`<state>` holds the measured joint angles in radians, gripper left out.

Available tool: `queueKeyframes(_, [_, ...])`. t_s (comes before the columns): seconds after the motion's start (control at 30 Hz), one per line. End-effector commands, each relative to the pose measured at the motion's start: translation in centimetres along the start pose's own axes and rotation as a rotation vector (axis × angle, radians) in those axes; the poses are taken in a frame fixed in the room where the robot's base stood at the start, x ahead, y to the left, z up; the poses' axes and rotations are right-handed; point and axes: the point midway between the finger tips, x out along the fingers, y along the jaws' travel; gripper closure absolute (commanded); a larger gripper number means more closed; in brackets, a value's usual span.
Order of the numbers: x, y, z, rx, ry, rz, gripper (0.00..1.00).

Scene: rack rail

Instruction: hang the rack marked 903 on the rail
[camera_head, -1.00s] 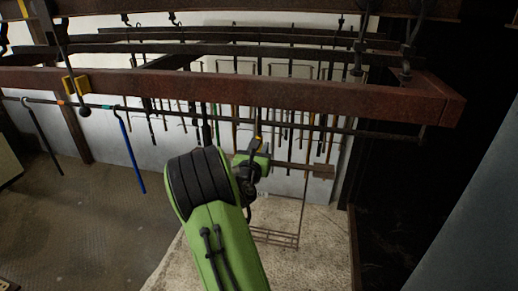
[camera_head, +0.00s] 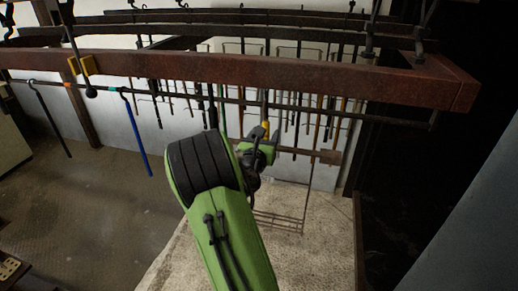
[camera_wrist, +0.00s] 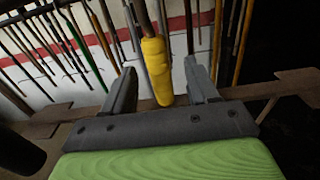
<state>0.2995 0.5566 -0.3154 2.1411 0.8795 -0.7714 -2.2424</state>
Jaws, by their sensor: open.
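My gripper (camera_head: 262,146) is below the rusty beam in the head view. In the wrist view its two grey fingers (camera_wrist: 162,84) are apart, with a yellow sleeve (camera_wrist: 156,70) on a hanging rod between them. The yellow sleeve also shows in the head view (camera_head: 266,130). I cannot tell whether it touches a finger. A thin dark rail (camera_head: 200,98) runs under the beam. A brown wire rack (camera_head: 302,205) hangs below and right of my gripper, under a brown flat bar (camera_head: 325,156). No number 903 is readable, so I cannot tell whether this is the named rack.
The rusty beam (camera_head: 250,72) crosses above. A blue rod (camera_head: 136,135) and a dark rod (camera_head: 50,120) hang from the rail at left. Several thin rods stand against the white back wall. A dark panel is at right. The floor at left is clear.

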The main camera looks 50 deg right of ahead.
Motion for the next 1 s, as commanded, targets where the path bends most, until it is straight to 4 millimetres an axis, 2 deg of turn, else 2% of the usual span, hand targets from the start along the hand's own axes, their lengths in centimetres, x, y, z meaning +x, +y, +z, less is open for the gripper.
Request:
queueKeyframes(0.1, [-3.4, 0.2, -0.7, -0.001, 0.001, 0.008, 0.41])
queueKeyframes(0.4, [-11.7, 0.2, -0.6, 0.001, -0.002, 0.009, 0.41])
queueKeyframes(0.6, [-13.7, 0.0, -0.5, 0.004, -0.004, 0.003, 0.41])
queueKeyframes(1.0, [-14.0, -0.2, -0.3, 0.037, 0.011, -0.006, 0.41])
